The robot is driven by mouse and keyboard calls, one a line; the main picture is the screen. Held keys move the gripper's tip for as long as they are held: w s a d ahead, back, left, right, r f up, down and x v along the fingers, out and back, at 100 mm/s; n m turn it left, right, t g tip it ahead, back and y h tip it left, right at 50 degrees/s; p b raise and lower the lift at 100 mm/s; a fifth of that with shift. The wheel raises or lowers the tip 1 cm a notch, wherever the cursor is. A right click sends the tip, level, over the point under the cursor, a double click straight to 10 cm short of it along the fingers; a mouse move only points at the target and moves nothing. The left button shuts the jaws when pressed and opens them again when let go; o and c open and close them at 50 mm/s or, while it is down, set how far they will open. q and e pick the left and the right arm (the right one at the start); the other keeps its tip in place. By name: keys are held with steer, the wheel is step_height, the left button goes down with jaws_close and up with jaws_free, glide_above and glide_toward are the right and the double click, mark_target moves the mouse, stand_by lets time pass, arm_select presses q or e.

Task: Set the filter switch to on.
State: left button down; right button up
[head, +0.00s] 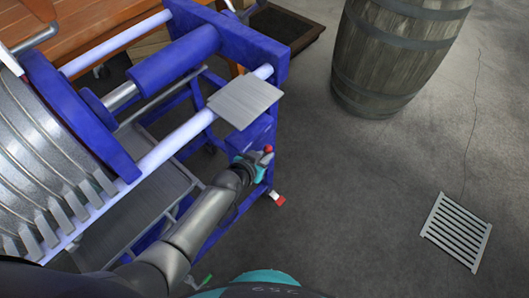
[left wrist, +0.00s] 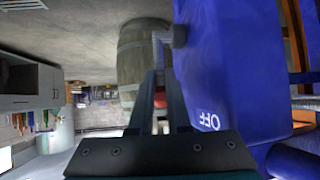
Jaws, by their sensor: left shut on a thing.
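The filter switch is a grey lever (left wrist: 163,50) with a red grip (left wrist: 160,101), mounted on the side of a blue box (left wrist: 235,60). White letters OFF (left wrist: 208,122) show on the box in the left wrist view. In the head view the red end (head: 268,149) shows at the front of the blue frame. My left gripper (head: 260,159) is at the lever, its fingers (left wrist: 160,98) on both sides of the red grip and shut on it. The fingers hide part of the lever. No ON mark is visible. My right gripper is not in view.
The blue filter press with a ribbed plate stack (head: 45,150) fills the left of the head view. A grey metal plate (head: 245,102) lies above the switch area. A wooden barrel (head: 393,55) stands at the back. A floor drain (head: 457,232) lies right; the floor between is clear.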

arm_select(q)
steer(key=shift+w+r, duration=0.4)
steer(key=c, duration=0.9)
jaws_free()
steer(key=shift+s+f, duration=0.2)
steer(key=p+v, duration=0.6)
steer(key=v, duration=0.9)
steer(key=shift+s, duration=0.1)
steer(key=shift+c, duration=0.2)
